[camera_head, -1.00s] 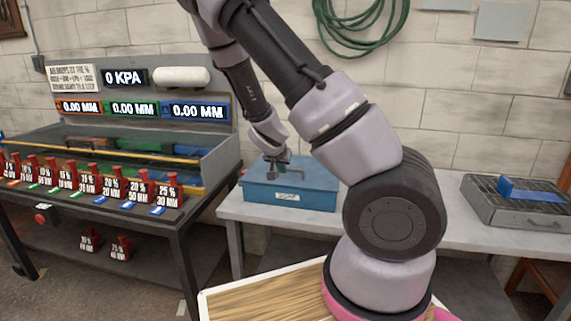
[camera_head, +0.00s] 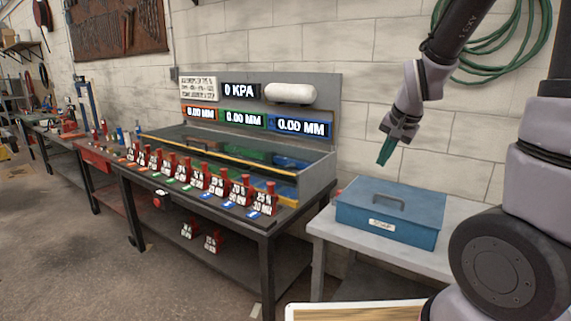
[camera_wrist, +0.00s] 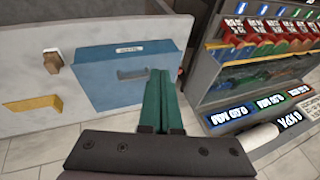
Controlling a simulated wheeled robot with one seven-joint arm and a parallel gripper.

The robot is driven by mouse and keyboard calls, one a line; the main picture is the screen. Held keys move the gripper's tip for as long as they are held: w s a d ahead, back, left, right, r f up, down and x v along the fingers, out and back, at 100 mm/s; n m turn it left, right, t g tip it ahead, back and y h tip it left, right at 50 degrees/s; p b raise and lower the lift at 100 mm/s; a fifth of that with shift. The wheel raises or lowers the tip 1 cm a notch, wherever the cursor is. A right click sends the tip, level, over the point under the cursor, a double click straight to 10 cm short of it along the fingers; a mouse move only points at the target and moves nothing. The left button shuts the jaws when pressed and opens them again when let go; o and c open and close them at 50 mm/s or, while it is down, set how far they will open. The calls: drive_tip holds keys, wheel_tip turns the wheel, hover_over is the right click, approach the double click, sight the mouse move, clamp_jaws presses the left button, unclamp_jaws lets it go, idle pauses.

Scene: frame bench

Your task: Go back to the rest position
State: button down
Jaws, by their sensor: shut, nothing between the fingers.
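My gripper (camera_head: 386,152) hangs in the air above the blue box on the right of the head view. Its green fingers are together with nothing between them. They also show in the wrist view (camera_wrist: 161,100), side by side and pointing toward the blue box. The closed blue box (camera_head: 390,214) has a grey handle on its lid and a white label on its front. It stands on a pale table (camera_head: 340,236) and also shows in the wrist view (camera_wrist: 120,75).
A dark bench (camera_head: 262,232) left of the box carries a row of red weights (camera_head: 200,178) and a panel reading 0 KPA and 0.00 MM. Two more weights sit on its lower shelf. A green hose (camera_head: 510,45) hangs on the wall. The air around my gripper is clear.

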drive_tip(key=s+a+r+n+t, duration=0.1)
drive_tip(key=s+r+n+t, duration=0.1)
drive_tip(key=s+r, duration=1.3)
drive_tip(key=shift+s+r+n+y, duration=0.35)
drive_tip(key=shift+s+n+y, duration=0.05)
drive_tip(key=shift+s+n, duration=0.2)
